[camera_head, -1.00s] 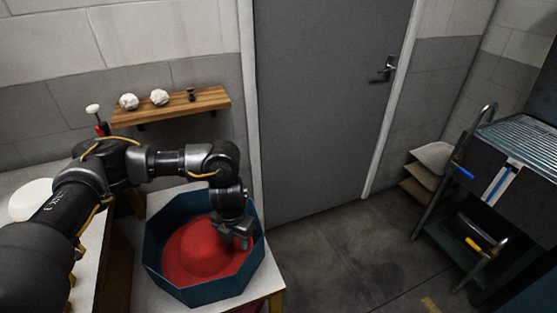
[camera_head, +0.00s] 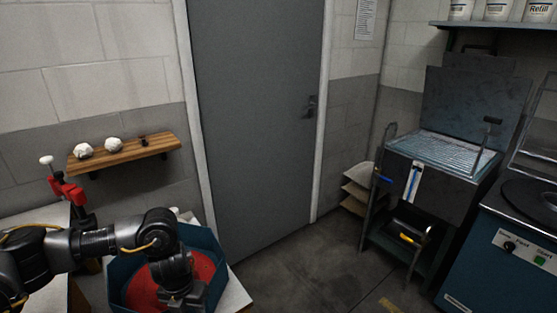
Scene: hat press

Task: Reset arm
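My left arm comes in from the left in the head view. Its gripper (camera_head: 184,300) hangs over the blue angular bin (camera_head: 214,248), at the bottom of the picture. Red material (camera_head: 143,287), which looks like a red hat, lies in the bin and is partly hidden by the arm. The fingers are small and dark, so I cannot tell if they are open or shut, or whether they touch the red material. My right arm and gripper are not in view.
A wooden shelf (camera_head: 125,152) with white lumps is on the wall above the arm. A red device (camera_head: 68,190) stands at left. A grey door (camera_head: 255,120) is behind. A metal machine (camera_head: 440,190) and a blue press unit (camera_head: 500,265) stand at right. The middle floor is clear.

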